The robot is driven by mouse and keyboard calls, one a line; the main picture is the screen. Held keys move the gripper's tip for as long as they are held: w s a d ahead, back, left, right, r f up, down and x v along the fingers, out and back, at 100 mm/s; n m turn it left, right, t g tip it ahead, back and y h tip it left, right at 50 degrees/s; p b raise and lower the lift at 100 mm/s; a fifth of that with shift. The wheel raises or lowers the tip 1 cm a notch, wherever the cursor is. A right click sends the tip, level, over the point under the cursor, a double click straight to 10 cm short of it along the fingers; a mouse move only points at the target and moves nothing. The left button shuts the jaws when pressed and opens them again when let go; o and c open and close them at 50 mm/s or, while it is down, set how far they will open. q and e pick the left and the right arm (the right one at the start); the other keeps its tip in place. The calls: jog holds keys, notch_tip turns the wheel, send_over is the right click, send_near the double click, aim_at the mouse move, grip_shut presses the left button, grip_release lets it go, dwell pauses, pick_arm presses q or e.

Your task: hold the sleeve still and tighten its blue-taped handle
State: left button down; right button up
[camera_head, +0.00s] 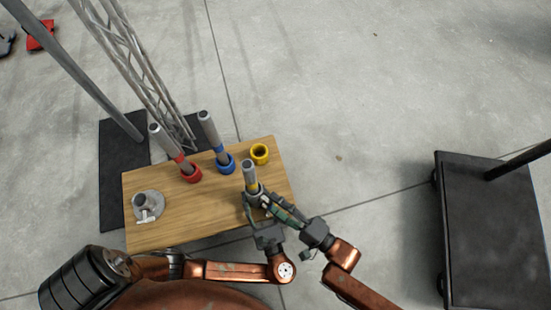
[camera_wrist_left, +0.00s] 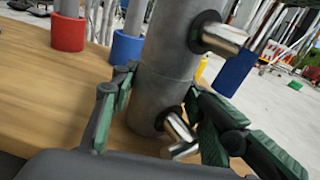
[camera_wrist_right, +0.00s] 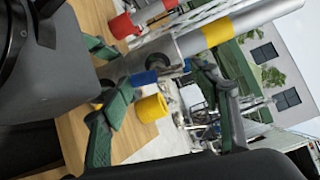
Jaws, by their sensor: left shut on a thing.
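The grey metal sleeve (camera_wrist_left: 158,75) stands upright at the board's right front, with a yellow-taped pole (camera_head: 250,175) rising from it. In the left wrist view it carries an upper T-handle (camera_wrist_left: 225,40) and a lower T-handle (camera_wrist_left: 180,135). My left gripper (camera_head: 252,205) is shut around the sleeve, a green-padded finger on each side. My right gripper (camera_wrist_right: 163,76) is open, its fingers apart on either side of a handle next to the sleeve. A blue patch (camera_wrist_right: 143,77) shows there; I cannot tell whether it is tape or the blue holder behind.
A red holder (camera_head: 191,174) and a blue holder (camera_head: 226,164) each carry a leaning pole. An empty yellow holder (camera_head: 260,152) stands behind the sleeve. A grey flanged fitting (camera_head: 148,203) sits at the wooden board's left (camera_head: 205,213). A black cart (camera_head: 495,230) stands right.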

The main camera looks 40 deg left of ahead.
jog(key=shift+s, duration=0.15)
jog(key=shift+d, duration=4)
